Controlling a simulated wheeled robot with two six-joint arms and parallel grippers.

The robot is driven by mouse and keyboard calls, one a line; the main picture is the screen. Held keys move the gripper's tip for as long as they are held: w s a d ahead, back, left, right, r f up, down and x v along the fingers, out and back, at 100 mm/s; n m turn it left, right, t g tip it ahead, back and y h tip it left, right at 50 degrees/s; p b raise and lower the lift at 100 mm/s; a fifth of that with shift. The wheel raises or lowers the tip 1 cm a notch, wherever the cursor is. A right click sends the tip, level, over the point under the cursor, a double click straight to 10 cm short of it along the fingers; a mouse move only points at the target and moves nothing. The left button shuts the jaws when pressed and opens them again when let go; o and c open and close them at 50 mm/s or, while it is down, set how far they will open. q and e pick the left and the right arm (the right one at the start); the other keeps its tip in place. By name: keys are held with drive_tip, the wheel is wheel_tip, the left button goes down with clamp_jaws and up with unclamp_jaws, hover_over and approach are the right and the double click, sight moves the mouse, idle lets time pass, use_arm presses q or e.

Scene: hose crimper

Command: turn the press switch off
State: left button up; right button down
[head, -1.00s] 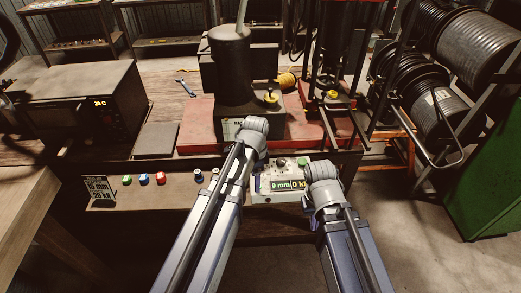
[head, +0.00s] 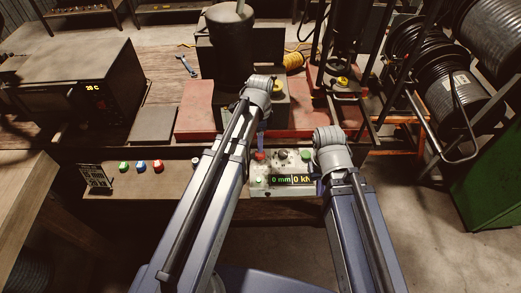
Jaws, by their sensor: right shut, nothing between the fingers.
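The press control panel (head: 284,190) is a pale box below the red press base. It has a display reading 0 mm and 0 kN, a red button (head: 260,156), a dark knob (head: 283,155) and a green button (head: 306,155). I cannot tell which of these is the switch, or its position. My right gripper (head: 318,187) is shut and empty at the panel's right edge, mostly hidden by its wrist. My left wrist is above and left of the panel; its gripper is largely hidden, with only a bluish sliver showing above the red button.
The dark press (head: 232,45) stands behind on a red base (head: 197,108). A heater box reading 26 C (head: 95,88) is at left. Blue, green and red caps (head: 158,166) sit on the front ledge by a small sign (head: 95,177). Hose reels (head: 460,90) stand at right.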

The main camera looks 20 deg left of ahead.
sight(260, 155)
use_arm(q)
drive_tip(key=shift+w+f+b, duration=0.1)
drive_tip(key=shift+f+b, duration=0.55)
drive_tip(key=shift+f, duration=0.25)
wheel_tip(260, 155, down, 6)
drive_tip(key=b, duration=0.6)
drive_tip(key=shift+r, duration=0.1)
clamp_jaws()
